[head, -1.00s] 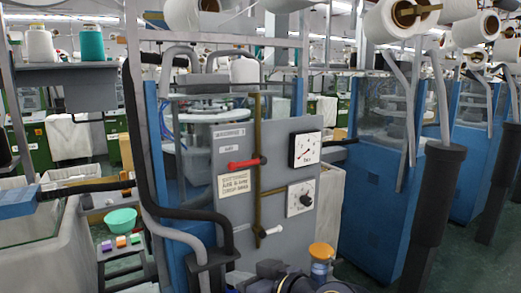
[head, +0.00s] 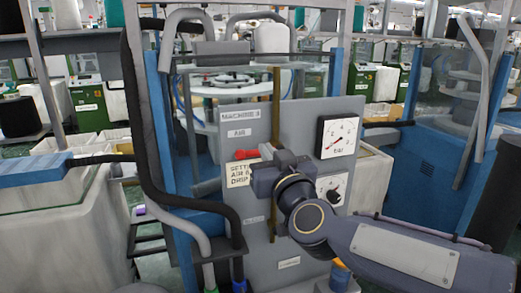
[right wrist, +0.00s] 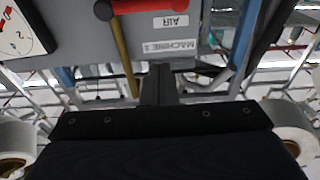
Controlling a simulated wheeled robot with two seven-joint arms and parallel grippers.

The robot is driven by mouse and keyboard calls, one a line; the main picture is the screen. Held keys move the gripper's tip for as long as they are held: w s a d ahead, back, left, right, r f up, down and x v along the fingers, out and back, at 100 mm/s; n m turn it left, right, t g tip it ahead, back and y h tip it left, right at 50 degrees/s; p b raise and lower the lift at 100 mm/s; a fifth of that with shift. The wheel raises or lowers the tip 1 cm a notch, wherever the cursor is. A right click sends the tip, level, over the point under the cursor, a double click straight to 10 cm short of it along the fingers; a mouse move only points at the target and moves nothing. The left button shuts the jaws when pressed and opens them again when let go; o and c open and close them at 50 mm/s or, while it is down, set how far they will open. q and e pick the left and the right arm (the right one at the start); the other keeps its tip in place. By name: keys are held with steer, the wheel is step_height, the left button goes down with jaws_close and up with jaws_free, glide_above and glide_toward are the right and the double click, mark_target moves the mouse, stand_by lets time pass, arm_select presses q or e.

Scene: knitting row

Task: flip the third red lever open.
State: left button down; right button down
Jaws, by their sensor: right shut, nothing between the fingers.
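A red lever (head: 246,155) sits on the grey panel (head: 290,118) under the labels "MACHINE 3" and "AIR". It points sideways, and its right end is partly hidden by my right gripper (head: 284,158). The lever also shows upside down at the top edge of the right wrist view (right wrist: 146,7). My right gripper (right wrist: 160,82) is shut and empty, in front of the panel near the brass pipe (head: 276,100). I cannot tell whether it touches the lever. My left gripper is not in view.
A pressure gauge (head: 338,137) sits right of the lever, with a second dial (head: 331,188) below it, partly covered by my arm. A thick black hose (head: 137,130) bends down left of the panel. A pale bin (head: 70,225) stands at the left.

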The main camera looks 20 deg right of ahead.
steer(key=w, duration=0.3)
steer(key=w+r, duration=0.1)
steer(key=w, duration=0.2)
steer(key=w+p, duration=0.1)
steer(key=w, duration=0.2)
steer(key=shift+w+a+r, duration=0.2)
steer(key=shift+w+a, duration=0.05)
steer(key=shift+w, duration=0.15)
steer(key=f, duration=0.1)
steer(key=f+b, duration=0.1)
steer(key=shift+s+f, duration=0.35)
steer(key=shift+f, duration=0.05)
steer(key=shift+s+f, duration=0.2)
steer(key=shift+f, duration=0.4)
